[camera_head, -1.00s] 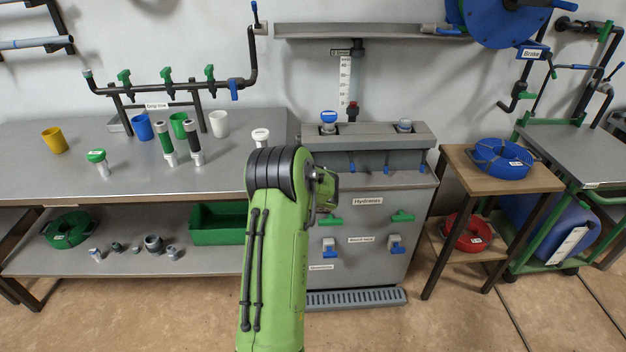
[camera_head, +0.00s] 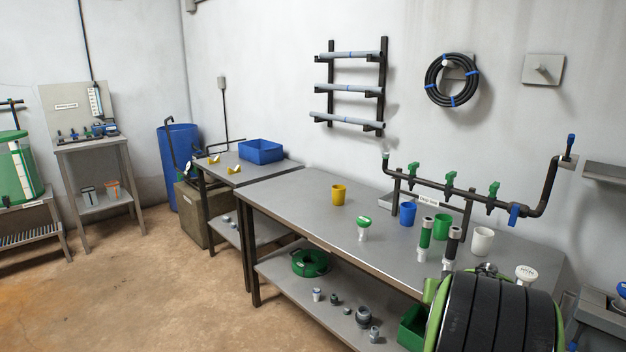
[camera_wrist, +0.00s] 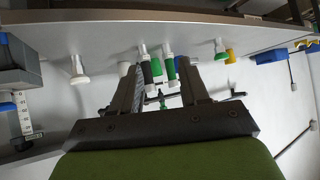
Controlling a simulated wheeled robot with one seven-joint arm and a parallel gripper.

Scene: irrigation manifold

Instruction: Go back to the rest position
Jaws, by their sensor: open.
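My gripper (camera_wrist: 160,78) shows in the wrist view, its two dark fingers spread apart with nothing held between them. That view is upside down. Beyond the fingers, and apart from them as far as I can tell, are two filter-like cylinders, one black and one green, on the bench. In the head view my green and black arm fills the lower right corner and hides the gripper. The long grey workbench (camera_head: 290,200) lies beside and behind my arm.
The bench holds a yellow cup (camera_head: 338,194), a blue cup (camera_head: 407,213), a white cup (camera_head: 482,241) and a green-capped fitting (camera_head: 363,229). A pipe manifold (camera_head: 450,190) with green valves stands at its back. A blue bin (camera_head: 261,151) sits further left. The floor (camera_head: 150,290) at left is clear.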

